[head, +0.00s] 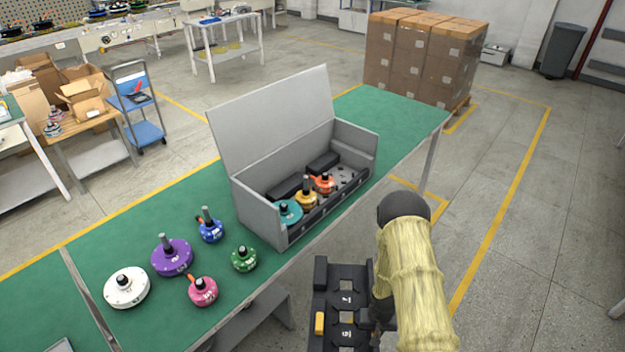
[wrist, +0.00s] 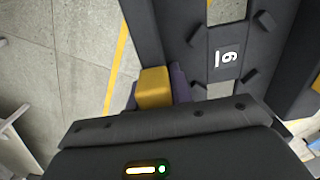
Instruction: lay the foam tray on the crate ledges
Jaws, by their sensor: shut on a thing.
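The foam tray (head: 320,280) is black with numbered cells and cut-outs. It hangs in the air beyond the table's front edge, at the bottom of the head view. A yellow block (head: 319,323) shows on its left side. In the wrist view, my gripper (wrist: 154,88) is shut on a yellow block at the foam tray (wrist: 185,30); in the head view my arm hides this grip. The grey crate (head: 262,221) stands on the table with its lid up. Inside lie a teal motor (head: 289,212), a yellow motor (head: 306,198) and an orange motor (head: 325,184). The ledges are hard to make out.
The green table (head: 130,222) holds white (head: 127,288), purple (head: 172,258), blue (head: 211,231), green (head: 244,259) and pink (head: 202,291) motors left of the crate. The raised lid (head: 270,115) stands at the crate's back. Floor right of the table is clear.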

